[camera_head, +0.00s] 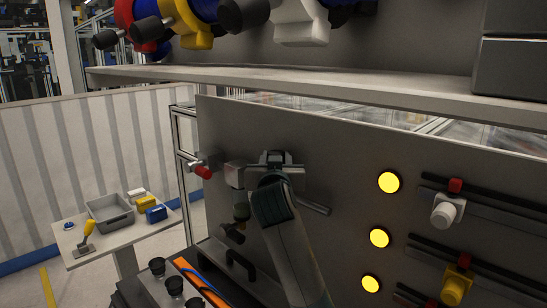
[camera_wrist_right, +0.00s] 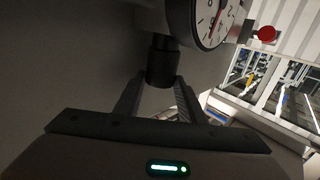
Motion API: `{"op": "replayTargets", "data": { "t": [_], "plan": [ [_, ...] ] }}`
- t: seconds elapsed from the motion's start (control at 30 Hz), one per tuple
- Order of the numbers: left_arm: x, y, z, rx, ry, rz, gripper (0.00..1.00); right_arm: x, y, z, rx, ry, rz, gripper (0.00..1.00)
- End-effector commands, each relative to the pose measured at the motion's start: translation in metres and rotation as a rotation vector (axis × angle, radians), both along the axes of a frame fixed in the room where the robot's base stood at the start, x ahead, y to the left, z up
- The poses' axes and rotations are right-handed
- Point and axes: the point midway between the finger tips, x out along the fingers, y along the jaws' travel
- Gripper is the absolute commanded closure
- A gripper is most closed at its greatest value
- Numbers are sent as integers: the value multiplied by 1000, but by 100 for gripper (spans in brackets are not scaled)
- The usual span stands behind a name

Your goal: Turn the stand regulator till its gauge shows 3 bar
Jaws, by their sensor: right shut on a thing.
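The stand regulator (camera_head: 235,175) is a pale box-like body on the grey panel in the head view. In the wrist view its black knob (camera_wrist_right: 162,62) sits between the fingertips of my right gripper (camera_wrist_right: 160,84), which is shut on it. The white round gauge (camera_wrist_right: 214,22) is just beyond the knob, cut off by the top edge. It has a red needle, but its reading is too small and partial to tell. In the head view my right gripper (camera_head: 257,172) is beside the regulator, its fingers mostly hidden by my wrist. My left gripper is not in view.
A red-knobbed valve (camera_head: 203,172) sits left of the regulator, close by. Yellow lamps (camera_head: 379,238) and rail-mounted fittings (camera_head: 444,211) are to the right. A shelf (camera_head: 300,84) runs above. A side table (camera_head: 95,252) with a grey bin (camera_head: 110,215) stands at left.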

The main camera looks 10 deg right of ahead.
Motion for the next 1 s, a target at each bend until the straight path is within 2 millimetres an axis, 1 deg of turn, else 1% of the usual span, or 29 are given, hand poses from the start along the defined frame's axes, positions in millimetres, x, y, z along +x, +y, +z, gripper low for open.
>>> {"op": "replayTargets", "data": {
  "t": [0.03, 0.1, 0.43, 0.7, 1.0],
  "plan": [
    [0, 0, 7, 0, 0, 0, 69, -1, -3, 3, 1, 0, 33, 86],
    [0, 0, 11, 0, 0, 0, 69, -1, -5, 3, 0, 0, 82, 86],
    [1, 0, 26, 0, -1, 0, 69, -1, -8, 2, -1, 1, 254, 86],
    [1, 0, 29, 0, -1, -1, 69, 0, -9, 1, 0, 1, 301, 86],
    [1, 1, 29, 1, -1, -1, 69, 0, -9, 0, 0, 1, 303, 86]
  ]
}}
